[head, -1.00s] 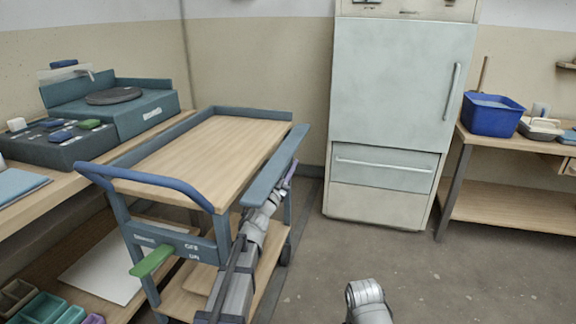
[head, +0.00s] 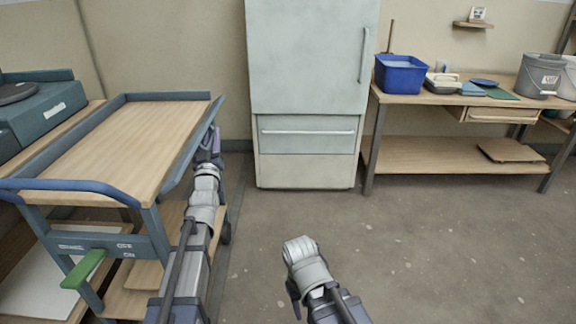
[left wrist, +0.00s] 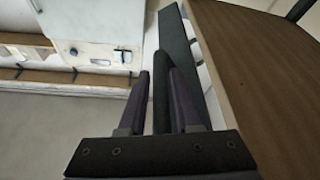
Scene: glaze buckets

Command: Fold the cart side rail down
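The cart is blue-grey with a wooden top (head: 125,145). Its side rail (head: 184,160) is a blue-grey bar along the right edge, tilted outward, and partly hidden by my left arm. My left gripper (head: 213,138) is at the rail's far part. In the left wrist view the rail (left wrist: 180,45) runs up past the right-hand finger. The two purple fingers (left wrist: 160,85) stand apart with a dark bar between them; whether they press on it I cannot tell. My right arm shows low in the head view, its fingers not clear.
A fridge (head: 310,90) stands behind the cart. To the right is a wooden bench (head: 440,98) with a blue tub (head: 400,75) and a grey bucket (head: 540,76). A green handle (head: 84,268) sticks out at the cart's front. The floor right of the cart is clear.

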